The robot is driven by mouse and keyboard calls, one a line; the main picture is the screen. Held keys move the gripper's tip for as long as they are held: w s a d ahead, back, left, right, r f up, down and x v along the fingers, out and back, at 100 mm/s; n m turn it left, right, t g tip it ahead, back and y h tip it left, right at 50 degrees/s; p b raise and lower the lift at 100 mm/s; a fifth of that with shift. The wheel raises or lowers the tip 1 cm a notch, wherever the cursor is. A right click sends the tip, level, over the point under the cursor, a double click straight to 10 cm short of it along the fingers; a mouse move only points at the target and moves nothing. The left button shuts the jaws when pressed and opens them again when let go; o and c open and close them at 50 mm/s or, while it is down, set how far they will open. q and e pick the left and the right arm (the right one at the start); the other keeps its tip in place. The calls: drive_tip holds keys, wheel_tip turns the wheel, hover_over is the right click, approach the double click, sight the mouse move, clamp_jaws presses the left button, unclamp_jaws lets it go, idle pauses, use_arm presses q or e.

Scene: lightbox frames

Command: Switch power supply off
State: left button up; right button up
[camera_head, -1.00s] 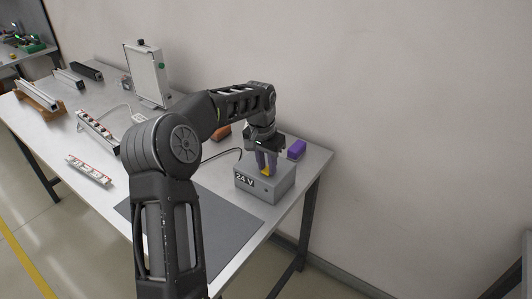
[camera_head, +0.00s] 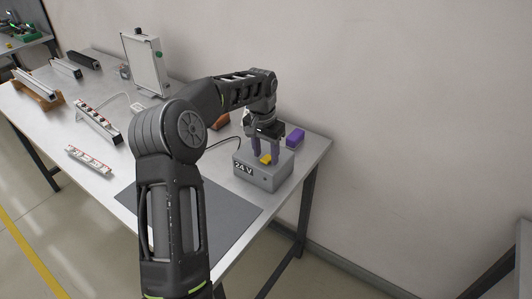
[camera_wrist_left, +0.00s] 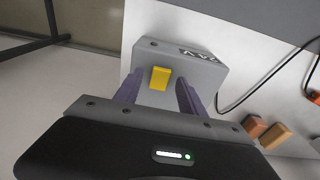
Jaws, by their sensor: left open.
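The grey power supply box (camera_head: 265,178), marked 24 V, stands near the right end of the table. Its yellow switch (camera_head: 265,159) is on top and also shows in the left wrist view (camera_wrist_left: 159,78). My left gripper (camera_head: 268,157) is just above the box with purple fingers pointing down. In the left wrist view its fingers (camera_wrist_left: 158,92) are open, one on each side of the yellow switch, with gaps between. I cannot tell which way the switch is set. My right gripper is not in view.
A black cable (camera_head: 228,142) runs left from the box. A white panel (camera_head: 145,65) and several rails stand farther left.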

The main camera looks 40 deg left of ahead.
sight(265, 160)
use_arm(q)
wheel_tip(265, 160, up, 8)
drive_tip(key=b, duration=0.1)
drive_tip(key=shift+s+f, duration=0.15)
drive_tip(key=shift+s, duration=0.2)
idle(0.4)
